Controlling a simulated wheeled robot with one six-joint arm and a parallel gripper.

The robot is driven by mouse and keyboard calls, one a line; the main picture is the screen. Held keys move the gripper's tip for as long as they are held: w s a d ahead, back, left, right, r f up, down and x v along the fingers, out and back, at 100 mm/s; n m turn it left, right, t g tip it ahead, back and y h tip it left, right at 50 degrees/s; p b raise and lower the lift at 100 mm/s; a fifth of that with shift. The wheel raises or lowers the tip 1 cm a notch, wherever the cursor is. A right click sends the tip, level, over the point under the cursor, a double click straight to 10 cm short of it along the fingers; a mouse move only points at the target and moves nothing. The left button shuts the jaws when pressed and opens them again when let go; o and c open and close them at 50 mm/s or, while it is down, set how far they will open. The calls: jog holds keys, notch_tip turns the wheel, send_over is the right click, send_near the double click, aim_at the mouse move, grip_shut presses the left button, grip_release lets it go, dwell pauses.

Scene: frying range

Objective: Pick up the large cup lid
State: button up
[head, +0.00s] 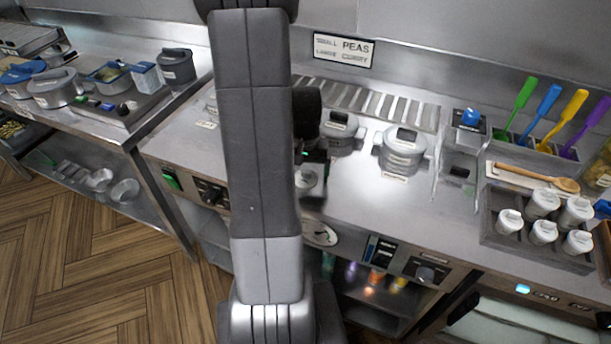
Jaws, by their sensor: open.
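My gripper (314,160) is over the steel counter in the middle, partly hidden behind my own arm. It is open, with its fingers small and dark in this view. Several white cups with lids (544,201) stand upright in a dark tray (488,232) at the right. I cannot tell which lid is the large one.
Two lidded metal pots, one at the back (340,128) and one to its right (402,150), stand near my gripper. A slatted rack (368,101) lies behind them. Coloured spatulas (546,104) and a wooden spoon (540,177) are at the right. The counter before the right pot is clear.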

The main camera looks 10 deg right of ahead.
jog(key=c, duration=1)
jog(key=shift+c, duration=0.2)
